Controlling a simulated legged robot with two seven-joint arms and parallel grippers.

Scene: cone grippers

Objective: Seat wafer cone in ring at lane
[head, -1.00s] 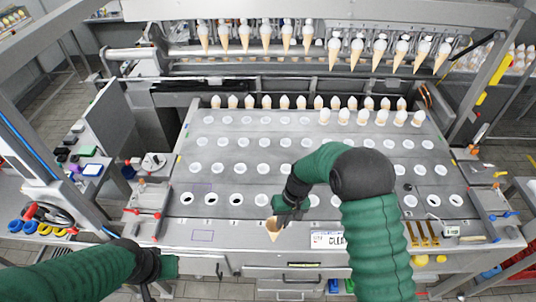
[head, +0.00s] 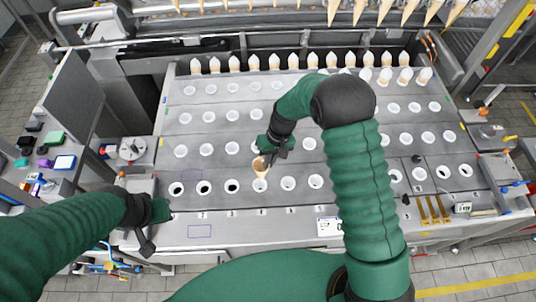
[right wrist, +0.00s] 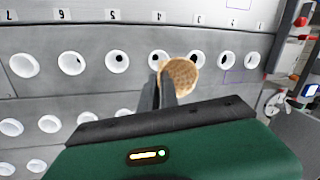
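The wafer cone (head: 259,169) is tan, wide mouth up, and roughly upright. My right gripper (head: 268,153) is shut on it near its upper part. In the head view its tip overlaps a white ring (head: 260,186) in the front row, fourth from the left; whether it is inside is unclear. In the right wrist view the cone (right wrist: 180,77) is beside the dark fingers (right wrist: 162,92) and partly covers the front-row rings near it. My left gripper (head: 148,238) hangs over the table's front left, away from the cone; its finger opening is unclear.
The grey deck (head: 270,220) carries several rows of white rings; front-row rings at left (head: 204,188) show dark holes. Filled cones (head: 254,63) stand along the back row. Brass pieces (head: 433,209) and a small display (head: 462,208) lie at right. The deck's front strip is mostly clear.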

